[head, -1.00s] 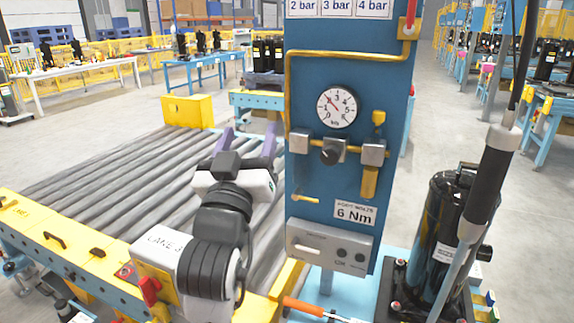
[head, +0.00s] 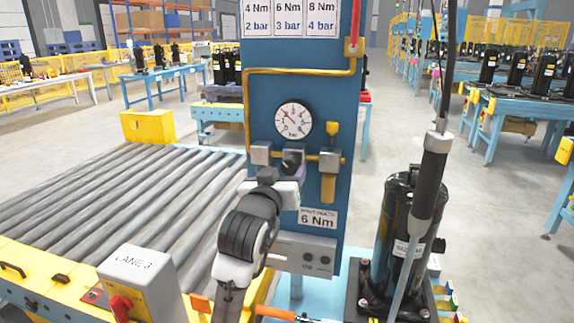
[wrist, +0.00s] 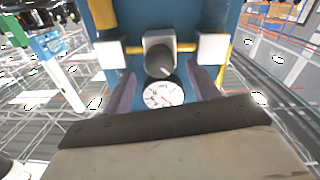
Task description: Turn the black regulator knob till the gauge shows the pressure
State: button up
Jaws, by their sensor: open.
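The black regulator knob (wrist: 159,60) sits on a grey block in a yellow pipe on the blue panel (head: 260,108). In the head view, my gripper (head: 291,170) is in front of it and partly hides it. The round white gauge (head: 294,120) is above the knob in the head view; its red needle points up and left. In the wrist view the gauge (wrist: 163,95) shows below the knob. My gripper's purple fingers (wrist: 162,76) are open and spread, one toward each side of the knob; I cannot tell whether they touch it.
A chart (head: 290,17) pairs 4 Nm with 2 bar, 6 Nm with 3 bar and 8 Nm with 4 bar. A label (head: 318,219) below the knob reads 6 Nm. Grey fittings (head: 330,161) flank the knob. A black compressor (head: 400,230) and hanging tool (head: 430,180) stand right.

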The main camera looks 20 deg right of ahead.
aim_at(289, 168)
jog(key=shift+x, duration=1.65)
jog(key=c, duration=1)
jog(key=m+b, duration=0.1)
jog(key=m, duration=0.3)
jog(key=shift+m, duration=0.3)
jog(key=shift+d+m+b, duration=0.1)
jog(key=shift+m+b, duration=0.35)
jog(key=shift+m, duration=1.55)
